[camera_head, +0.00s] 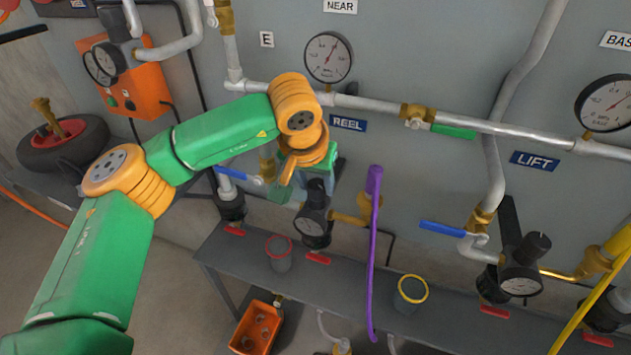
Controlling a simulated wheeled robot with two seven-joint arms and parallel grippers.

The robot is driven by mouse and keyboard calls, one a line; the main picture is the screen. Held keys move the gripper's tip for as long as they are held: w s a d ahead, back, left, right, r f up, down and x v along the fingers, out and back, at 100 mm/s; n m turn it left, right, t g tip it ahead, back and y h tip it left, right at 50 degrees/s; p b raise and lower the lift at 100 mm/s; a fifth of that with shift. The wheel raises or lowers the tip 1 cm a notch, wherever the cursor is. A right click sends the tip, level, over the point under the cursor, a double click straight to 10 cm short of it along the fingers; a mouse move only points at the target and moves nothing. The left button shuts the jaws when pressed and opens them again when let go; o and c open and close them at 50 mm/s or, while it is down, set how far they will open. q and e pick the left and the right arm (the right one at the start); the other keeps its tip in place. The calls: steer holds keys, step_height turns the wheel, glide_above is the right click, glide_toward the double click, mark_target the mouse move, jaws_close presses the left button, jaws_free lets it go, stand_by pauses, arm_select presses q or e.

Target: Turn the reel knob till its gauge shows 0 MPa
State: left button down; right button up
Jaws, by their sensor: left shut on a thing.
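The blue REEL label (348,124) is on the grey wall. Below it hangs a dark regulator with a small round gauge (312,226); its needle is too small to read. The black reel knob (317,187) sits on top of this regulator, partly covered by my gripper. My left arm, green and orange, reaches in from the left, and my left gripper (302,180) is at the knob, shut on it. The wrist hides part of the fingers. My right gripper is not in view.
A purple hose (374,250) hangs right of the reel regulator. The LIFT regulator (521,265) and a yellow hose (595,305) are further right. A grey shelf (350,285) with cups runs below.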

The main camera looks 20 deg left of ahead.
arm_select(q)
steer(key=n+y, duration=0.1)
steer(key=n, duration=0.2)
steer(key=shift+d+r+n, duration=0.1)
steer(key=shift+n, duration=0.2)
steer(key=n+g+y+p, duration=0.1)
steer(key=n, duration=0.2)
steer(key=shift+d+n+y+p, duration=0.1)
steer(key=shift+n+y+p, duration=0.2)
steer(key=shift+n+y, duration=0.1)
steer(key=n+p, duration=0.1)
steer(key=n, duration=0.1)
steer(key=n+g+y+p, duration=0.1)
steer(key=n, duration=0.1)
steer(key=shift+w+d+r+p, duration=0.1)
steer(key=shift+w+r+p, duration=0.1)
steer(key=shift+p, duration=0.15)
steer(key=n+p, duration=0.1)
steer(key=n, duration=0.1)
steer(key=n+g+p, duration=0.1)
steer(key=n, duration=0.1)
steer(key=shift+w+f+g+y+p, duration=0.1)
steer(key=shift+f+g+y+p, duration=0.1)
steer(key=shift+g+y+p, duration=0.15)
steer(key=shift+n, duration=0.4)
steer(key=shift+f, duration=0.1)
steer(key=shift+c, duration=1.8)
jaws_free()
